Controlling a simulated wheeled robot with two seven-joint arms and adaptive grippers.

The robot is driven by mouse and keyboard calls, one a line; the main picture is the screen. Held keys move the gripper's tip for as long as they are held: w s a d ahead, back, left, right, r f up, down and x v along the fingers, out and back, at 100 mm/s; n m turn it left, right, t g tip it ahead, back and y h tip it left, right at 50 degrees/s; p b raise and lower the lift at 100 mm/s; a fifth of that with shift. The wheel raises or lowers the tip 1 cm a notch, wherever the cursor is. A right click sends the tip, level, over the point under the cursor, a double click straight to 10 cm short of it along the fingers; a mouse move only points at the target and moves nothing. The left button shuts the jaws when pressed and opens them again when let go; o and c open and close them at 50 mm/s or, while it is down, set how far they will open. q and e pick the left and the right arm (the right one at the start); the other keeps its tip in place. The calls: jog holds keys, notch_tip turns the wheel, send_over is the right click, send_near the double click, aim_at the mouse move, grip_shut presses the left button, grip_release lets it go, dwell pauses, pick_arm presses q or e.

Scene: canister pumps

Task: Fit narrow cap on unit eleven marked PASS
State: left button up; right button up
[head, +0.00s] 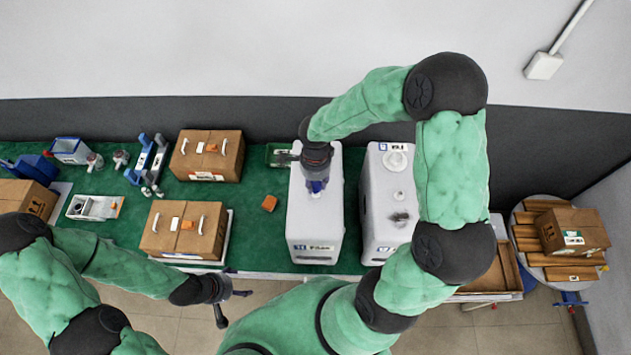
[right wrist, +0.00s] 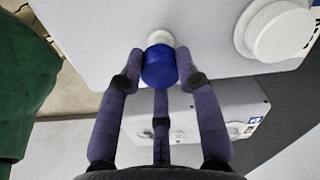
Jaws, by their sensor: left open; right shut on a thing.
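Two white canister units stand side by side, the left one (head: 316,225) and the right one (head: 378,215). Each has a small label at its front edge, too small to read surely. My right gripper (head: 316,186) is over the top of the left unit. In the right wrist view its fingers (right wrist: 160,80) are shut around a blue cap (right wrist: 160,68). A small white neck (right wrist: 160,37) shows right behind the cap; I cannot tell whether they touch. A wide white cap (right wrist: 283,27) is beside it. My left gripper (head: 228,302) is open and empty at the table's front edge.
Cardboard boxes (head: 207,156) (head: 184,230) with white handles stand left on the green table (head: 265,238). A round table (head: 519,222) with wooden slats and a box is at the right.

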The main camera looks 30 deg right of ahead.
jog(key=shift+b, duration=0.45)
dwell(0.3)
jog(key=shift+f+b, duration=1.4)
jog(key=shift+b, duration=0.55)
dwell(0.7)
jog(key=shift+f+b, duration=0.3)
jog(key=shift+b, duration=0.35)
dwell(0.5)
dwell(0.4)
jog(key=o, duration=0.8)
jog(key=o, duration=0.4)
